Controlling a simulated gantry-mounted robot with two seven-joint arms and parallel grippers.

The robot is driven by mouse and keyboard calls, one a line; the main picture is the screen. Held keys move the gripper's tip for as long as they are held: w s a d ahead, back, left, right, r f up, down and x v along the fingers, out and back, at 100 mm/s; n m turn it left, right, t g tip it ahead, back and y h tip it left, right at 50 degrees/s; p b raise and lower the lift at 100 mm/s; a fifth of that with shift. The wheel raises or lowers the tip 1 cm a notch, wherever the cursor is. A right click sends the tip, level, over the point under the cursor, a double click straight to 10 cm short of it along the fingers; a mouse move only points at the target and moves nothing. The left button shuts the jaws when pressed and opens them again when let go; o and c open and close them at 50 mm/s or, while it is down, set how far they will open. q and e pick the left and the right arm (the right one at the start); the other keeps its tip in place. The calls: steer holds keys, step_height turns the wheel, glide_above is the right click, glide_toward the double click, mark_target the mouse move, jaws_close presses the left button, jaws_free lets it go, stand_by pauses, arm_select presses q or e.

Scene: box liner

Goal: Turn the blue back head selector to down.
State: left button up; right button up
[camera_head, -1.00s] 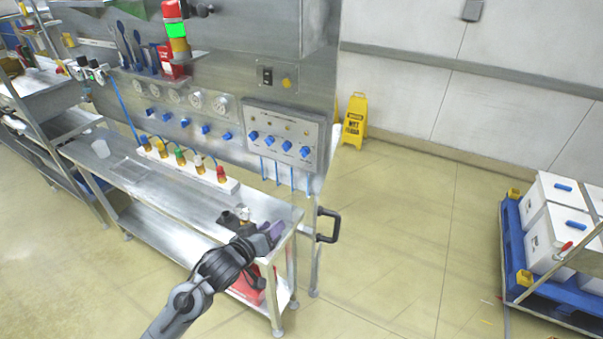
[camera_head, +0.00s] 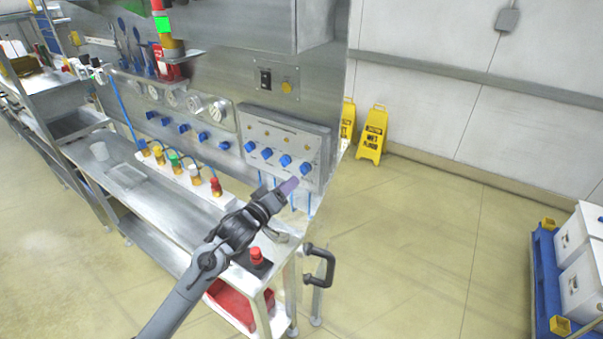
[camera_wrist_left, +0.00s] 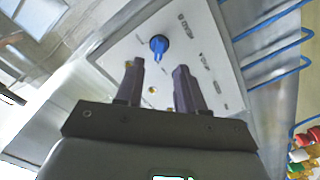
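A grey control box on the steel panel carries a row of blue selectors, including one at its right end (camera_head: 306,169) and one left of that (camera_head: 285,160). The labels are too small to read in the head view, so I cannot tell which is the back head selector. My left gripper (camera_head: 289,187) is just in front of the box, below the right-hand selectors. In the left wrist view, my open gripper (camera_wrist_left: 160,78) has a purple-grey finger on either side and nothing between. One blue selector (camera_wrist_left: 158,46) shows beyond the fingertips, apart from them. My right gripper is not in view.
A steel bench (camera_head: 165,205) below the panel holds a white manifold (camera_head: 186,180) with coloured valves. A red button (camera_head: 256,256) and a black handle (camera_head: 320,267) are near the bench's right end.

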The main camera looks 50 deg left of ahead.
mark_target(302, 172)
arm_select(q)
steer(key=x, duration=0.7)
steer(key=shift+c, duration=0.3)
jaws_close()
